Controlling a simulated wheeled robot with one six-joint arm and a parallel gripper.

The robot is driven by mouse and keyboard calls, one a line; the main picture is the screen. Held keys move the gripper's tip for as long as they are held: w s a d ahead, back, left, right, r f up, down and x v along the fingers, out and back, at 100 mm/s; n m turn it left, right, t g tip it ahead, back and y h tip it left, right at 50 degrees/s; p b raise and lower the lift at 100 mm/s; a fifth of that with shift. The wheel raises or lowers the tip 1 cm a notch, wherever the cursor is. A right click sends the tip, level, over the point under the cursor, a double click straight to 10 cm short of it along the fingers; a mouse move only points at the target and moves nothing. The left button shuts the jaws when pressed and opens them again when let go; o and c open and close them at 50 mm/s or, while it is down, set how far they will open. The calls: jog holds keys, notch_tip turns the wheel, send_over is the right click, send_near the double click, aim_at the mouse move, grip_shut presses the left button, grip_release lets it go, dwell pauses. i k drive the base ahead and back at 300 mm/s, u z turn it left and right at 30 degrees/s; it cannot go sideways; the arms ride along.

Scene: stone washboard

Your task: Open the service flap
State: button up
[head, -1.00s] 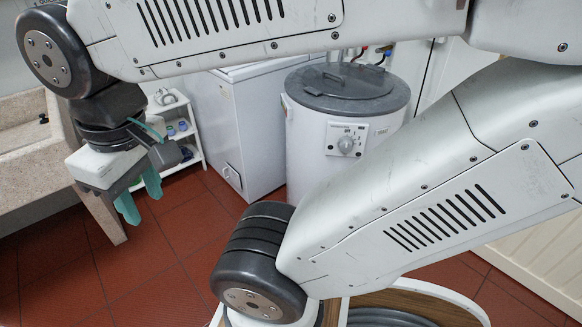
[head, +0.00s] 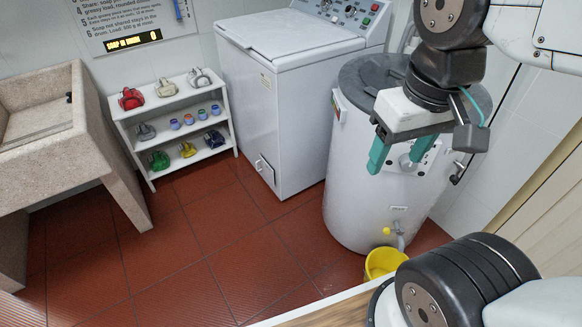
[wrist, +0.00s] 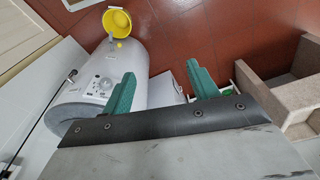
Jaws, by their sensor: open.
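A small pale flap (head: 264,170) sits low on the front of the white top-loading machine (head: 295,110), near its left corner. It looks closed or nearly so; I cannot tell exactly, and I take it for the service flap. My gripper (head: 398,156) hangs in front of the grey-lidded drum boiler, to the right of the flap and well above it. Its two green fingers are apart with nothing between them. In the wrist view my gripper (wrist: 161,74) also shows open and empty. The flap cannot be made out there.
The boiler (head: 350,185) stands right of the machine, with a yellow bucket (head: 384,263) beneath its tap. A white shelf (head: 150,132) of small bottles and containers and a stone sink (head: 75,150) stand left. The red tiled floor (head: 215,235) before the machine is clear.

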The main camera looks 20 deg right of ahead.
aim_at(267, 170)
jog(key=u, duration=0.55)
jog(key=i, duration=0.7)
jog(key=u, duration=0.5)
jog(key=i, duration=1.55)
jog(key=z, duration=0.95)
jog(key=i, duration=0.25)
jog(key=z, duration=0.3)
